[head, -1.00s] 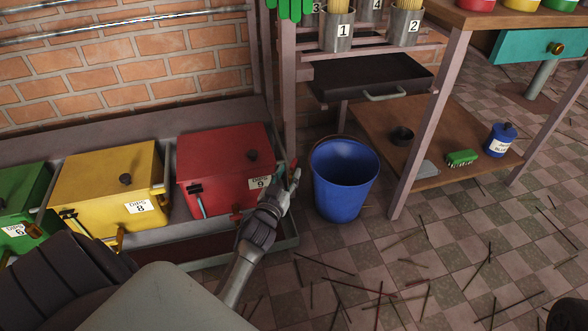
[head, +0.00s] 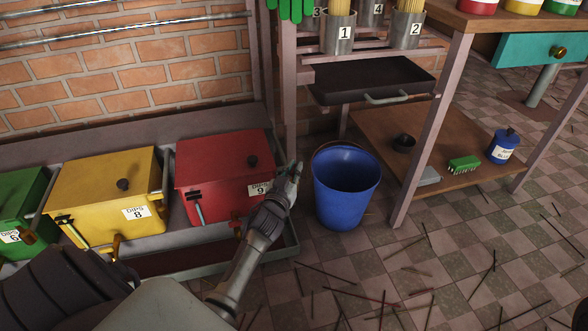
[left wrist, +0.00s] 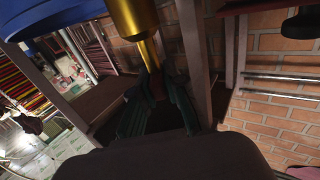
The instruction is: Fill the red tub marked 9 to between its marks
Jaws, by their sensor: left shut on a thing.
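The red tub (head: 222,160) marked 9 stands in the grey trough, lid on. A pale level tube (head: 200,214) and black marks (head: 194,195) are on its front; the liquid level is too small to read. A brass tap (head: 236,225) shows low on its front, partly behind my arm. My left gripper (head: 290,178) is at the tub's right front corner, by its label. In the left wrist view its dark green fingers (left wrist: 160,105) are shut on a brass piece (left wrist: 138,28) with a dark red lower end. Which fitting this is, I cannot tell. My right gripper is not in view.
A blue bucket (head: 345,187) stands on the floor just right of my left gripper. The yellow tub (head: 100,190) marked 8 and a green tub (head: 22,205) stand to the left. A wooden rack (head: 425,130) is at the right. Loose sticks litter the floor.

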